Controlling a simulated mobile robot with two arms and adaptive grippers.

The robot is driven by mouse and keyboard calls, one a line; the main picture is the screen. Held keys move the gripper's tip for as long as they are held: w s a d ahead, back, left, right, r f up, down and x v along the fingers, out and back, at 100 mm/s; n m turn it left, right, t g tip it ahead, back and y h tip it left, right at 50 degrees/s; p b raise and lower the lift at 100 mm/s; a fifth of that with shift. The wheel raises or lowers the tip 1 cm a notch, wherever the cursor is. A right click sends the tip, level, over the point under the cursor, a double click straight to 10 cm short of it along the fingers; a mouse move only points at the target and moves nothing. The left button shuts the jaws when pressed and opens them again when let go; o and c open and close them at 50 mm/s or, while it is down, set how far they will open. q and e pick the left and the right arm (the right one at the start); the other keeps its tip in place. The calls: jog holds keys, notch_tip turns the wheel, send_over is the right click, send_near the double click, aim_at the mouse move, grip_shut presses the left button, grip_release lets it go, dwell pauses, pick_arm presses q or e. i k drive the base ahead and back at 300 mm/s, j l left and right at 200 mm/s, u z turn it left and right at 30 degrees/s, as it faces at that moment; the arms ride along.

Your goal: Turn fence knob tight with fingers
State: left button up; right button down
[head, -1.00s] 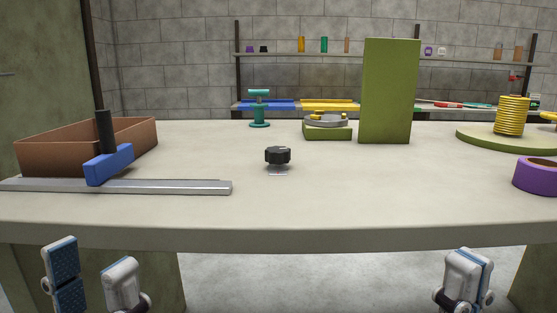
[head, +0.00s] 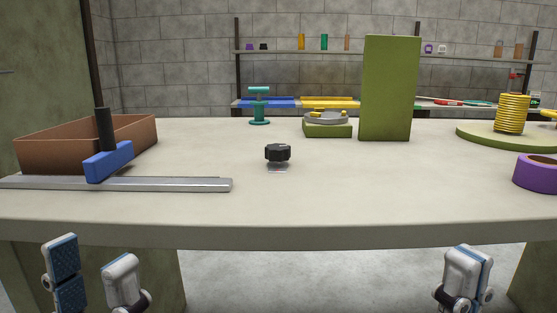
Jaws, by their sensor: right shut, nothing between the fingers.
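A black lobed knob (head: 278,152) stands near the middle of the table, with a small pale, clear-looking piece under it. To its left a grey metal rail (head: 180,184) lies along the table, with a blue block (head: 108,162) across it and a dark upright post (head: 103,127) on the block. I cannot tell which of these is the fence. My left gripper (head: 92,282) is open and empty, in front of and below the table's front edge at left. My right gripper (head: 468,278) is shut and empty, in front of and below the edge at right. Both are well apart from the knob.
A brown open box (head: 50,154) stands at the left. A teal clamp-like piece (head: 259,106), a tall green block (head: 386,88) and a yellow coil (head: 511,115) stand farther back. A purple ring (head: 537,173) lies at the right. The front middle of the table (head: 350,200) is clear.

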aim_at(277, 152)
jog(key=k+j+z, duration=0.15)
jog(key=j+z, duration=0.2)
jog(key=k+j+z, duration=0.2)
jog(key=j+z, duration=0.2)
jog(key=k+j+z, duration=0.2)
jog(key=z, duration=0.15)
